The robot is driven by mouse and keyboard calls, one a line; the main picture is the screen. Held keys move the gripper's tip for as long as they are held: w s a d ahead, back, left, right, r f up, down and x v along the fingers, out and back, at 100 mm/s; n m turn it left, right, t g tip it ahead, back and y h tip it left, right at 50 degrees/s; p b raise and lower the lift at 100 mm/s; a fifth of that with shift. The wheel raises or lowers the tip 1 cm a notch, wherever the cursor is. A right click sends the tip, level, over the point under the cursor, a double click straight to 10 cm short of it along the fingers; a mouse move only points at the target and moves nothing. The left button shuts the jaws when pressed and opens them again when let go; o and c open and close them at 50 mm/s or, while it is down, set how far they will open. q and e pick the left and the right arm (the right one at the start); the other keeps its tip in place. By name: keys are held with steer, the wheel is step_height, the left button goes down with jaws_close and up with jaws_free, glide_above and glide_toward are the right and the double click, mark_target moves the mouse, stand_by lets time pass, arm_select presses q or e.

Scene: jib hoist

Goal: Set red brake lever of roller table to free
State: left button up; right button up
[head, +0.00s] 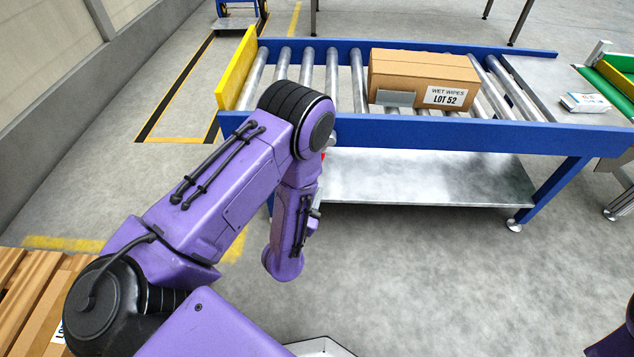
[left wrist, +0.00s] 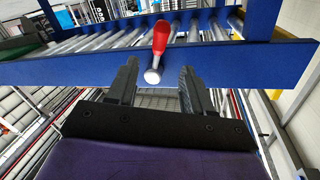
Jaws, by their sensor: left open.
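The red brake lever (left wrist: 161,38) is on the blue side rail of the roller table, in the left wrist view. Its red handle points up from a round silver hub (left wrist: 152,76) and tilts slightly to the right. My left gripper (left wrist: 158,72) is open, with its two dark fingers on either side below the handle, around the hub in the picture; I cannot tell if they touch it. In the head view the roller table (head: 420,132) stands across the top, and my left arm hides almost all of the lever. My right gripper is not in view.
A cardboard box labelled LOT 52 (head: 425,75) lies on the rollers. A yellow end plate (head: 236,70) closes the table's left end. A grey lower shelf (head: 430,178) sits beneath. A white packet (head: 585,103) lies at the right.

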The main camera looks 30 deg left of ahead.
arm_select(q)
steer(key=b+x, duration=0.2)
steer(key=x, duration=0.8)
steer(key=shift+w+a, duration=0.15)
steer(key=shift+w, duration=0.2)
jaws_close()
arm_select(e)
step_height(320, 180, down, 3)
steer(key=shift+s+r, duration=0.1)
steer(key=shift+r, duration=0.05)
